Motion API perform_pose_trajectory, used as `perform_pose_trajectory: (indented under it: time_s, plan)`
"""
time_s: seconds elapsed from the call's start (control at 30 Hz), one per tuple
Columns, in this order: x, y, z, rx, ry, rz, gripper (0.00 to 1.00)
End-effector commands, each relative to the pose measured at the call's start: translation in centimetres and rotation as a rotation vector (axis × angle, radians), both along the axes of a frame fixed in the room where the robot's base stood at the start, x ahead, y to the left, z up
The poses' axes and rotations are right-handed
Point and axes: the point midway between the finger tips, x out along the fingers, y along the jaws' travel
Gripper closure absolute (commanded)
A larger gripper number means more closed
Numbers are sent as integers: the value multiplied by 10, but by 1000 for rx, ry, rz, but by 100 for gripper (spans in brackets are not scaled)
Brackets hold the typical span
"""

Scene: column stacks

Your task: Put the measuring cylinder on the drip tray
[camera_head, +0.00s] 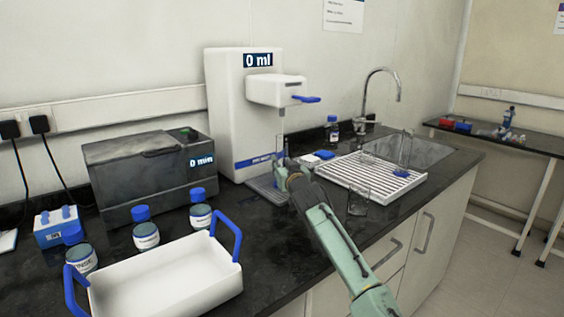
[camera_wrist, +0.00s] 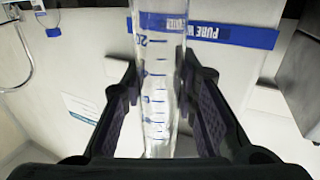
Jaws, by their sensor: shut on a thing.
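The measuring cylinder (camera_head: 280,147) is clear, with blue graduation marks. It stands about upright under the spout of the white water dispenser. My gripper (camera_head: 287,174) is shut on it. In the wrist view the cylinder (camera_wrist: 155,75) is between the two dark fingers of my gripper (camera_wrist: 157,95). The grey drip tray (camera_head: 265,190) is at the foot of the dispenser, partly hidden by my gripper. The cylinder is over or at the tray; I cannot tell whether its base touches it.
The dispenser (camera_head: 226,110) reads 0 ml, with a blue lever (camera_head: 307,99). A glass beaker (camera_head: 358,201) stands right of my arm, before a white drying rack (camera_head: 350,178). Left are a grey box (camera_head: 130,175), blue-capped jars (camera_head: 146,236) and a white blue-handled tray (camera_head: 222,287).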

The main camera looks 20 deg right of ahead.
Motion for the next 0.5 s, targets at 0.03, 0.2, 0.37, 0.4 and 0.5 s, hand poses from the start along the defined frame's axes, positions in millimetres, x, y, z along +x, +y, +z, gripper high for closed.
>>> perform_pose_trajectory:
  time_s: [0.03,0.2,0.37,0.4,0.5]
  plan:
    - [0,0,1,0,-2,0,100]
    - [0,0,-1,0,-1,0,100]
    - [0,0,-2,0,-1,0,68]
    - [0,0,-3,0,-1,0,65]
    - [0,0,-3,0,-1,0,58]
